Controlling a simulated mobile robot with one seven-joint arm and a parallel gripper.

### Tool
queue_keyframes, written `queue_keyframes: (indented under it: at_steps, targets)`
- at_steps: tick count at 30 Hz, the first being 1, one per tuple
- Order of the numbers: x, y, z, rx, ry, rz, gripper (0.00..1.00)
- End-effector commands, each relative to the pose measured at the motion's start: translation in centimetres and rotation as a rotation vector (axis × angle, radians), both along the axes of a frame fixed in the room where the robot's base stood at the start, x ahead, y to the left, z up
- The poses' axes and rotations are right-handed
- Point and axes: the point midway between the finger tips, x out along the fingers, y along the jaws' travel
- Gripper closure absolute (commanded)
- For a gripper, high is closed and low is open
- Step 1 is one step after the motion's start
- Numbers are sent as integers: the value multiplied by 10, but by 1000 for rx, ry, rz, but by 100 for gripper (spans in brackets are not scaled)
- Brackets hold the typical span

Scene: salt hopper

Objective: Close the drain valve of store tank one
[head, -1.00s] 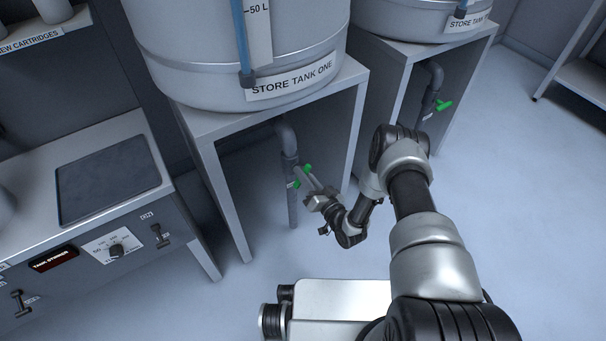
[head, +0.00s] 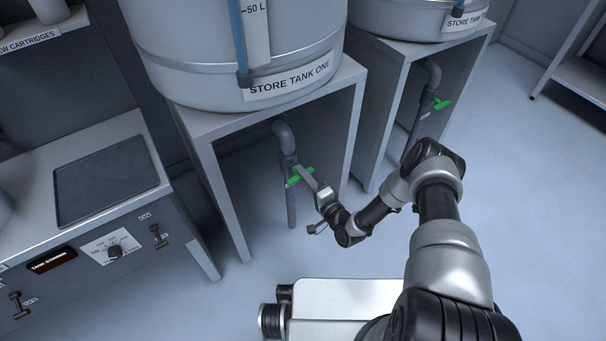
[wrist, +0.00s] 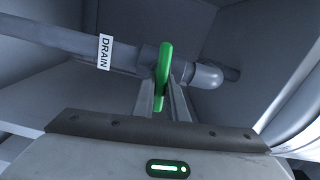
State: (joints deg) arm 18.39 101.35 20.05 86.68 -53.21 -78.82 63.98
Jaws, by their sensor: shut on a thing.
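Store tank one (head: 240,60) stands on a grey stand at the upper middle of the head view. Its drain pipe (head: 285,140) bends down beneath it and carries a green valve handle (head: 301,177). My gripper (head: 300,175) reaches in from the right and is shut on this handle. In the wrist view the green handle (wrist: 164,68) is between my two fingers (wrist: 163,92), and it lies crosswise to the pipe (wrist: 70,45). A DRAIN label (wrist: 104,52) is on the pipe. The fingertips are partly hidden behind the handle.
The stand legs (head: 352,135) flank the pipe on both sides. Store tank two (head: 415,15) has its own green drain handle (head: 442,104) to the right. A bench with a dark plate (head: 105,180) and a knob is at left.

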Motion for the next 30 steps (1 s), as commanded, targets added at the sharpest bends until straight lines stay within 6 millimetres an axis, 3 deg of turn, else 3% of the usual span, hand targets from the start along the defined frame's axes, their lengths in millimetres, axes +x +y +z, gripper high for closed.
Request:
queue_keyframes:
  at_steps: [23, 24, 26, 30]
  targets:
    - [2, 1, 1, 84, 51, -1, 100]
    - [2, 1, 1, 84, 51, -1, 81]
    - [2, 1, 1, 83, 51, -1, 71]
    - [1, 0, 0, 83, 52, -1, 69]
